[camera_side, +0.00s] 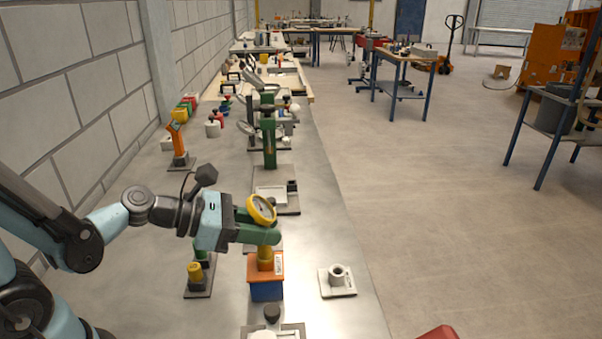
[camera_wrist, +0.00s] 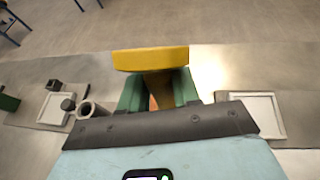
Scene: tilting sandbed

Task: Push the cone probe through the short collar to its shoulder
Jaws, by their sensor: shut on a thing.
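My gripper (camera_side: 262,236) has green fingers and is shut on the cone probe, whose round yellow dial head (camera_side: 261,209) sits tilted above the fingers. In the wrist view the dial head (camera_wrist: 150,58) shows edge-on between the fingers (camera_wrist: 158,92). Directly below the fingers, a short yellow cylinder (camera_side: 264,256) stands at an orange-topped blue block (camera_side: 266,290) with a white label. I take this cylinder to be the short collar. The cone tip is hidden, and I cannot tell how deep it sits or whether the shoulder touches.
A pale ring on a square plate (camera_side: 338,281) stands to the right. A white tray (camera_side: 270,196) and a green stand (camera_side: 269,140) lie beyond; a dark knob (camera_side: 272,312) is nearer. The bench's right strip is mostly clear.

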